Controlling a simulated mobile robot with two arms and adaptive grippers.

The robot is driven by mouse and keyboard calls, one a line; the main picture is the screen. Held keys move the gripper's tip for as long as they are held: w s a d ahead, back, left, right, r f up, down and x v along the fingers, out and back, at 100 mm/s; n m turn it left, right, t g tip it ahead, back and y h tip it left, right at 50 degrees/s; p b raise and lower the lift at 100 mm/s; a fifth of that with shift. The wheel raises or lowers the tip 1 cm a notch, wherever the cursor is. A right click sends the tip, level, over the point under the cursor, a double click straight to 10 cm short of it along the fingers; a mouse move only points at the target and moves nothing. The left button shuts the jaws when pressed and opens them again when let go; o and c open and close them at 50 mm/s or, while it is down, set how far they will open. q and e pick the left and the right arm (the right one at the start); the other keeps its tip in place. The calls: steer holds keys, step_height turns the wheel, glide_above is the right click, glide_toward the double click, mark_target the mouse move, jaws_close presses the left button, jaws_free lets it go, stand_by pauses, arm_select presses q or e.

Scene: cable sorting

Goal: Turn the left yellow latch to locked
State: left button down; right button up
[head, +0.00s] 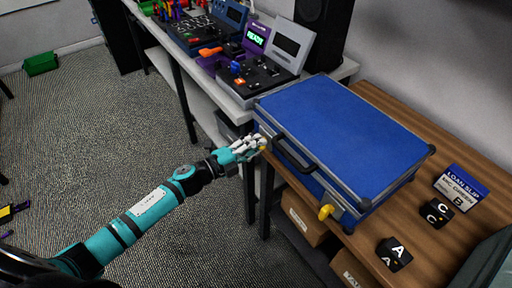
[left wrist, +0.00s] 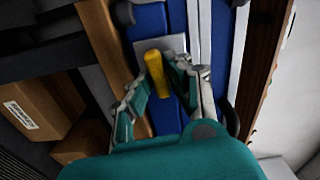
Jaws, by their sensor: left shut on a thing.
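The blue case (head: 340,130) with dark corners lies closed on the wooden table. My left gripper (head: 258,146) is at the case's front side, near its left end. It is shut on the left yellow latch (left wrist: 155,72), which stands between its fingers (left wrist: 160,88) over a grey plate in the left wrist view. In the head view the fingers hide most of this latch and only a bit of yellow shows. The right yellow latch (head: 326,211) is clear of the gripper, near the case's front right corner. My right gripper is not in view.
A black handle (head: 292,153) sits on the case's front between the latches. Black lettered blocks (head: 437,213) and a loan slip sign (head: 461,187) stand right of the case. Cardboard boxes (head: 307,220) are under the table. A bench with electronic devices (head: 255,72) stands behind.

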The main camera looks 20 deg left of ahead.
arm_select(q)
steer(key=shift+f+m, duration=0.15)
steer(key=shift+m, duration=0.35)
steer(key=c, duration=1.3)
jaws_free()
steer(key=v, duration=1.2)
steer(key=shift+a, duration=0.1)
